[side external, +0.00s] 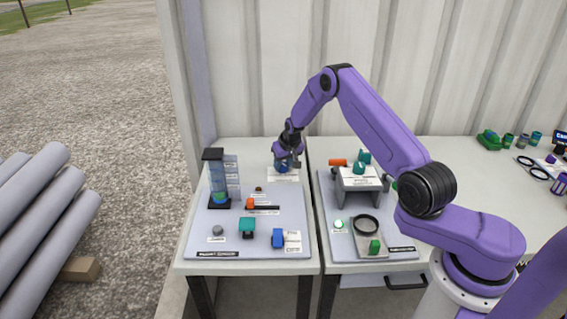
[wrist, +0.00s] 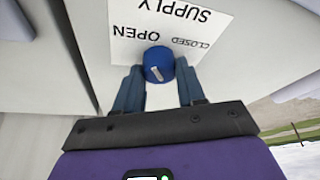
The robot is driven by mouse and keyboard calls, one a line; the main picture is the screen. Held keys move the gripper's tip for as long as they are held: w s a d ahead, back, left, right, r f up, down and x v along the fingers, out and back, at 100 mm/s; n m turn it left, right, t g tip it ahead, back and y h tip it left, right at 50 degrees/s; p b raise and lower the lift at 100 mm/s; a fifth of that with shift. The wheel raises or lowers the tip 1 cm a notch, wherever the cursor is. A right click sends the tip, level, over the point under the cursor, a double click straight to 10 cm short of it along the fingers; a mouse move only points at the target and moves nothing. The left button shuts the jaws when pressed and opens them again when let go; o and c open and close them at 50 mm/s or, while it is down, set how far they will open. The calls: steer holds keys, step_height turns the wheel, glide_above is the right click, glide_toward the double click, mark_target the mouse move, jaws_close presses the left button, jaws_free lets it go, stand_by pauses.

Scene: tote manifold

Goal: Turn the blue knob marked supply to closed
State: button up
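The blue knob (wrist: 158,62) is between the two fingers of my gripper (wrist: 160,82) in the wrist view, with a finger against each side. A short white mark shows on the knob's face, on the side toward my gripper; I cannot tell which word it indicates. The white label (wrist: 150,22) behind reads SUPPLY, OPEN and CLOSED, upside down in this view. In the side external view my gripper (side external: 287,163) is at the knob (side external: 283,168), at the back of the left board, and partly hides it. The label (side external: 284,176) lies in front of it.
A grey stand (side external: 359,182) is on the right board. A corrugated wall (side external: 262,75) rises close behind my gripper.

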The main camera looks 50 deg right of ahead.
steer(key=shift+a+m, duration=0.1)
steer(key=shift+m, duration=0.4)
steer(key=m+h, duration=0.1)
steer(key=m, duration=0.1)
steer(key=m+g+h, duration=0.1)
steer(key=m, duration=0.2)
steer(key=shift+w+m+g, duration=0.1)
steer(key=shift+m+g, duration=0.2)
steer(key=m+g, duration=0.1)
steer(key=m, duration=0.2)
steer(key=shift+w+m+h, duration=0.1)
steer(key=shift+m+h, duration=0.2)
steer(key=shift+h, duration=0.1)
steer(key=shift+a+m+g, duration=0.1)
steer(key=shift+m+g, duration=0.8)
steer(key=shift+m, duration=1)
steer(key=o, duration=1)
steer(key=shift+o, duration=0.2)
steer(key=shift+w, duration=0.1)
